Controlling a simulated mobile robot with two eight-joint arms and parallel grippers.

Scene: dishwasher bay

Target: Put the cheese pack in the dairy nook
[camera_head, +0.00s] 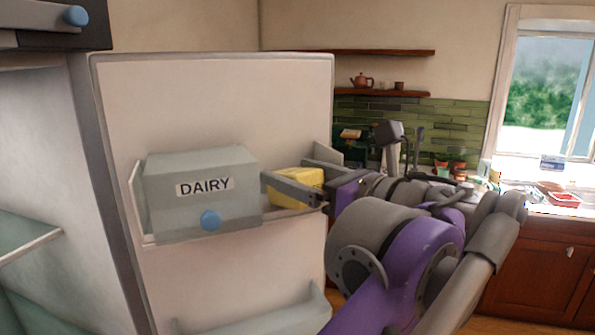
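The yellow cheese pack (300,178) is at the right part of the open fridge door's shelf, just right of the dairy nook. The dairy nook (180,215) is a grey-green box labelled DAIRY with a blue knob (210,220); its front cover looks closed. The pack lies between the fingers. I cannot tell if both fingers press on it, or if it rests on the shelf. The near fingertip is close to the nook's right side.
The fridge door (220,95) stands open, with a lower door bin (265,318) below. Fridge shelves (30,235) show at left. My purple and grey arm fills the lower right. Behind are a counter, a window and a wall shelf with a teapot (362,81).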

